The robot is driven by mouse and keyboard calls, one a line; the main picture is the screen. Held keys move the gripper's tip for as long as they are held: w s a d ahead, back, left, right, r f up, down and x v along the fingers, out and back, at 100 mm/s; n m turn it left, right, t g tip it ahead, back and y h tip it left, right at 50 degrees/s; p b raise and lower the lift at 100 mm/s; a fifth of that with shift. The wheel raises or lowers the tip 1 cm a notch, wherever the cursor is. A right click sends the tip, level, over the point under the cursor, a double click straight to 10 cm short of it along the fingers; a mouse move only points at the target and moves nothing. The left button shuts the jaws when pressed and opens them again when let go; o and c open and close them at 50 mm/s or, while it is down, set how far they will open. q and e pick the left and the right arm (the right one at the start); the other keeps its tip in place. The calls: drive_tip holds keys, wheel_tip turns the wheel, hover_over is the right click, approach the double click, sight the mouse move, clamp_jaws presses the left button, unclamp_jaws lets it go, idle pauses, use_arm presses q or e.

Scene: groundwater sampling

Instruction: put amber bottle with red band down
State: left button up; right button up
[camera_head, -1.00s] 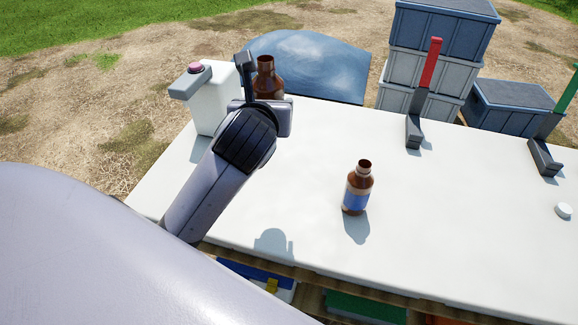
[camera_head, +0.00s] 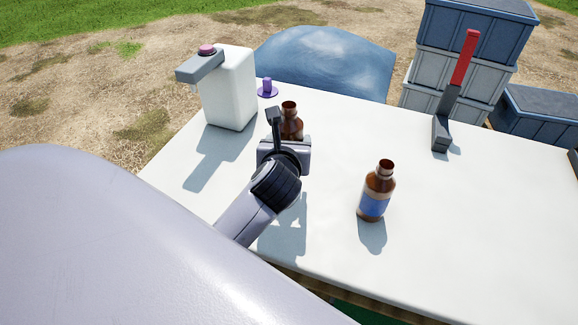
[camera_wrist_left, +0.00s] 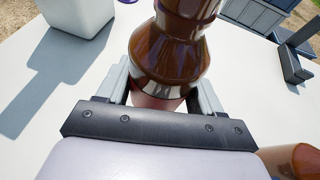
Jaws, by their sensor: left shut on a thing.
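My left gripper (camera_head: 286,143) is shut on an amber bottle (camera_head: 291,118) over the left part of the white table. In the left wrist view the amber bottle (camera_wrist_left: 170,50) stands upright between the two fingers, open at the top in the head view. A reddish area shows low on it between the fingers; the rest of its lower part is hidden by the gripper. I cannot tell whether its base touches the table. My right gripper is not in view.
A second amber bottle with a blue band (camera_head: 376,192) stands right of the gripper. A white dispenser jug (camera_head: 229,92) stands behind left, near a small purple object (camera_head: 267,89). A stand with a red upright (camera_head: 464,60) is at the right. The table (camera_head: 330,250) is clear between.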

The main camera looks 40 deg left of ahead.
use_arm(q)
drive_tip(key=shift+f, duration=0.75)
wheel_tip(320, 180, down, 4)
drive_tip(key=shift+r+b, duration=0.15)
drive_tip(key=shift+b, duration=0.6)
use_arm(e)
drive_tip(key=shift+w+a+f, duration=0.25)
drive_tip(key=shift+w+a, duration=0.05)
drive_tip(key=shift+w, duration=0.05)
use_arm(q)
drive_tip(key=shift+f, duration=0.2)
drive_tip(key=o, duration=1.4)
drive_tip(key=shift+f, duration=0.1)
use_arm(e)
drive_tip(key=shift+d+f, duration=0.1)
